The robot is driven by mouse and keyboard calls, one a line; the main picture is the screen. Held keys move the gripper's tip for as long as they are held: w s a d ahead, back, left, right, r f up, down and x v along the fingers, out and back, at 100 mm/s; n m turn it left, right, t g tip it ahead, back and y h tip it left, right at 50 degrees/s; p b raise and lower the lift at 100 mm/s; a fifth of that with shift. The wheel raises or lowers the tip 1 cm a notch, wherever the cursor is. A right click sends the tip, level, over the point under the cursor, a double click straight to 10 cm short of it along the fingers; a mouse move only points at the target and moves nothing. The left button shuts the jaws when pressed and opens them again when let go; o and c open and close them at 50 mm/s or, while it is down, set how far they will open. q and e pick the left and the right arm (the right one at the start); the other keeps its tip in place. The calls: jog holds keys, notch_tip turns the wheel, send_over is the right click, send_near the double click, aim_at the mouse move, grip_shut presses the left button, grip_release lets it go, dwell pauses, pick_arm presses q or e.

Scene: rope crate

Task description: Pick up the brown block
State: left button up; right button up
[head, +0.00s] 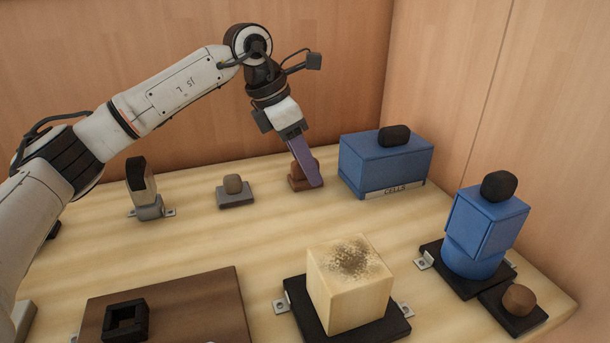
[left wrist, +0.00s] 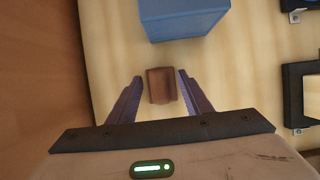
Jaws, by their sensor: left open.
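The brown block (head: 296,182) stands on the table towards the back, left of the blue CELLS box. In the head view my left gripper (head: 306,168) reaches down over it, and its purple finger hides part of the block. In the left wrist view the brown block (left wrist: 162,85) sits between the two purple fingertips of my open left gripper (left wrist: 161,78). Gaps show on both sides of it, the right one narrower. My right gripper is not in view.
The blue CELLS box (head: 378,167) with a black knob stands close to the right of the block. A small grey piece (head: 235,198) with a knob is to the left. A cream cube (head: 323,290) on a black base and a blue container (head: 480,240) stand nearer.

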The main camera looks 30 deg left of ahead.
pick_arm(q)
jog(key=shift+c, duration=0.2)
jog(key=c, duration=0.7)
jog(key=shift+c, duration=0.2)
jog(key=shift+r, duration=0.1)
jog(key=shift+s+d+r, duration=0.1)
jog(key=shift+d+r, duration=0.05)
jog(key=shift+r, duration=0.25)
jog(key=r, duration=0.2)
jog(key=r+p, duration=0.1)
jog(key=r, duration=0.1)
jog(key=r+p, duration=0.1)
jog(key=r, duration=0.1)
jog(key=shift+s+d+r, duration=0.2)
jog(key=shift+d+r, duration=0.05)
jog(key=s+d, duration=1.2)
jog(key=d, duration=0.2)
jog(key=shift+s+f, duration=0.2)
jog(key=shift+s, duration=0.2)
jog(key=shift+d, duration=0.1)
